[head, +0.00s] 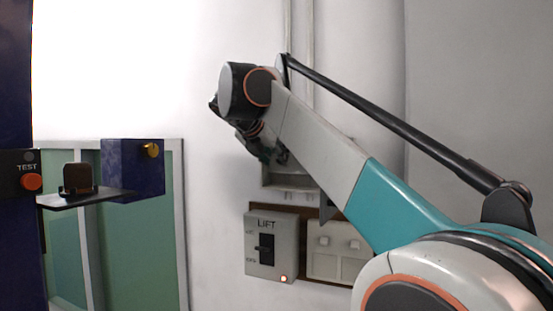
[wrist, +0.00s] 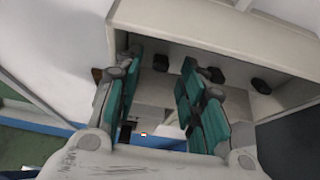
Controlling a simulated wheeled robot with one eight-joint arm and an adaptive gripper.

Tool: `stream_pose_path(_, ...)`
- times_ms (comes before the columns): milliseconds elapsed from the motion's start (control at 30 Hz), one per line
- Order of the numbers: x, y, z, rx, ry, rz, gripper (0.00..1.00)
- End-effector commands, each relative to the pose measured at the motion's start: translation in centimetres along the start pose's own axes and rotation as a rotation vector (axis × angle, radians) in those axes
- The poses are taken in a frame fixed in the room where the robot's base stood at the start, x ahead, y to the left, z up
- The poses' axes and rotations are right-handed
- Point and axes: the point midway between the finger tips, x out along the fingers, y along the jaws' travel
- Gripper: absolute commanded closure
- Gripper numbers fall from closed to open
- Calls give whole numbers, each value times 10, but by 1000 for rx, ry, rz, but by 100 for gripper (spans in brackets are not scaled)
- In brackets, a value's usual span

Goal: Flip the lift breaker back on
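The lift breaker (head: 258,223) is a grey box marked LIFT on the wall, low centre in the head view. Its dark lever (head: 265,248) sits between an upper label and an OFF label below; its exact position is too small to tell. A small reddish light (head: 283,279) glows at its lower right. My gripper (head: 270,152) is above the breaker, apart from it, partly hidden by my wrist. In the wrist view its teal-padded fingers (wrist: 160,75) are spread with nothing held between them.
A grey housing (head: 290,192) is on the wall close below my gripper; a pale box (wrist: 215,37) fills the wrist view beyond the fingers. A pale panel (head: 325,266) adjoins the breaker on the right. A TEST button (head: 32,182) and a small shelf (head: 95,198) stand at left.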

Motion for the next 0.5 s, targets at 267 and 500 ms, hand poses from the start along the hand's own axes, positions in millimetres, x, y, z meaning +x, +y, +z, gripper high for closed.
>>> stream_pose_path(267,-58,1,0,-2,-1,3,63)
stream_pose_path(500,-91,1,0,-1,0,2,63)
